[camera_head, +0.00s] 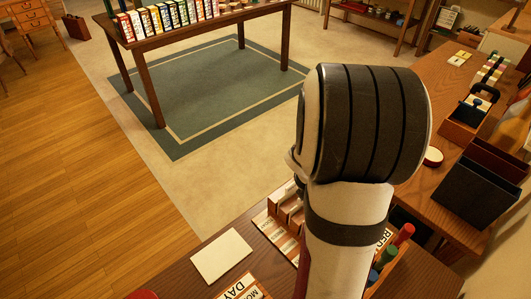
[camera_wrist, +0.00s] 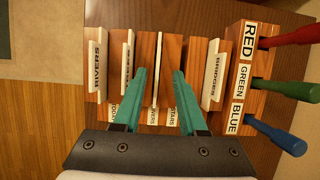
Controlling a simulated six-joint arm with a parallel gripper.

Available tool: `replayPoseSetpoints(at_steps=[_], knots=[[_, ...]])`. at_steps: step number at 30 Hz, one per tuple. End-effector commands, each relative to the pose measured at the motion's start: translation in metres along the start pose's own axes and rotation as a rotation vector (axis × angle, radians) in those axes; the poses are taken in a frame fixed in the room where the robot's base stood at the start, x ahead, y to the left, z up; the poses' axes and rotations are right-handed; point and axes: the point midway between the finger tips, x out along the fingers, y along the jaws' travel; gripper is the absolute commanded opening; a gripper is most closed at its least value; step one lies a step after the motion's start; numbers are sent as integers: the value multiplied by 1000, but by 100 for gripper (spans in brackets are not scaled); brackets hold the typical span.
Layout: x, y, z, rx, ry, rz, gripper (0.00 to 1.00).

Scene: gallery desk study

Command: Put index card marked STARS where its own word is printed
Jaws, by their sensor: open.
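In the wrist view my gripper (camera_wrist: 160,72) is open, its two teal fingers pointing into a wooden rack. A thin pale card (camera_wrist: 157,62) stands nearly edge-on between the fingers, and its word cannot be read. A STARS label (camera_wrist: 173,115) is printed on the rack's near strip, beside the right finger. Standing cards marked RIVERS (camera_wrist: 97,66) and BRIDGES (camera_wrist: 214,75) are at the rack's left and right. Another card (camera_wrist: 128,52) stands left of the left finger, its word unclear. In the head view my arm hides the gripper and part of the rack (camera_head: 287,212).
A block with RED, GREEN and BLUE labels (camera_wrist: 241,75) and coloured pegs stands right of the rack. In the head view a blank white card (camera_head: 222,256) and a printed card (camera_head: 243,288) lie on the desk. A dark open box (camera_head: 482,185) stands on the right table.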

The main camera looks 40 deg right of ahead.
Motion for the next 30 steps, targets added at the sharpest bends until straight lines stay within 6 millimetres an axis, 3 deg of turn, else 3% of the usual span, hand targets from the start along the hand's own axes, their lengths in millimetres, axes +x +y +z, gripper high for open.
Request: replayPoseSetpoints(at_steps=[5, 12, 19, 30], knots=[[32, 3, -2, -1, 2, -4, 41], [36, 4, -1, 1, 0, 0, 41], [36, 4, -1, 1, 0, -1, 2], [35, 4, -1, 1, 0, -1, 0]])
